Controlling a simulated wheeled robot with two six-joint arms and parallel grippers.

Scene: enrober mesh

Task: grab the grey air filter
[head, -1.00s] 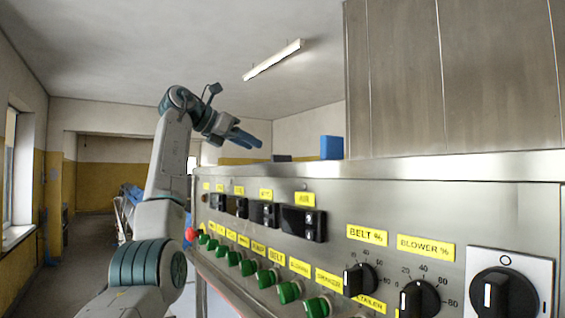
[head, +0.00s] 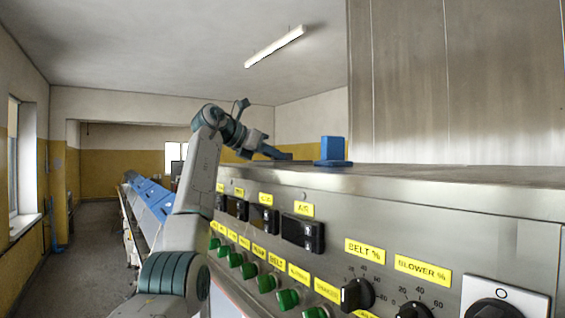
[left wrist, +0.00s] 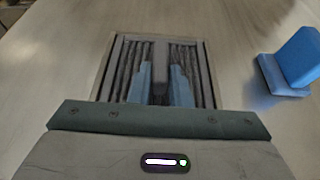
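The grey air filter (left wrist: 120,72) shows in the left wrist view as a pleated panel in a square frame in the machine's top. A grey bar (left wrist: 160,62) runs along its middle. My left gripper (left wrist: 160,85) is over the filter, its two blue fingers apart, one on each side of the bar. I cannot tell whether they touch it. In the head view my left gripper (head: 282,155) is low at the top of the steel machine, and the filter is hidden there. My right gripper is not in view.
A blue upright block on a flat base (head: 332,150) stands on the machine top, right of my left gripper; it also shows in the left wrist view (left wrist: 296,60). The steel control panel (head: 385,215) with knobs and green buttons is in front. A tall steel housing (head: 450,80) rises at right.

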